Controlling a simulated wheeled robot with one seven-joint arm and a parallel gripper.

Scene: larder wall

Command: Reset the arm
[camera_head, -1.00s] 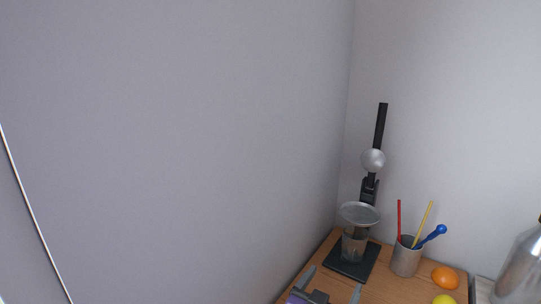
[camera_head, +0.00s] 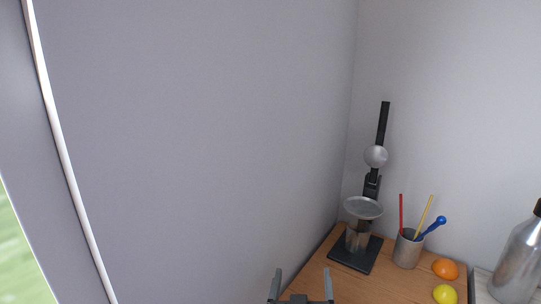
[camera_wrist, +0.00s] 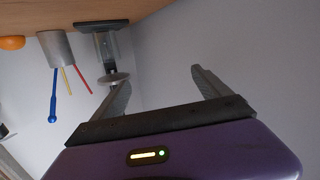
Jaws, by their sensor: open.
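My gripper (camera_head: 301,284) is at the bottom edge of the head view, its two grey fingers pointing up and spread apart with nothing between them. In the wrist view my gripper (camera_wrist: 158,84) also shows open and empty, with the grey wall behind it. The rest of my arm is out of the head view. A dark stand with a metal dish, likely a juicer (camera_head: 363,208), stands on the wooden counter beyond and to the right of my gripper. In the wrist view, which is upside down, the juicer (camera_wrist: 103,45) shows behind the left finger.
A grey cup (camera_head: 407,250) with red, yellow and blue sticks stands right of the juicer. An orange (camera_head: 445,269) and a yellow fruit (camera_head: 445,294) lie near the counter's (camera_head: 315,272) right side. A metal bottle (camera_head: 520,262) stands farther right. Walls close in behind and left.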

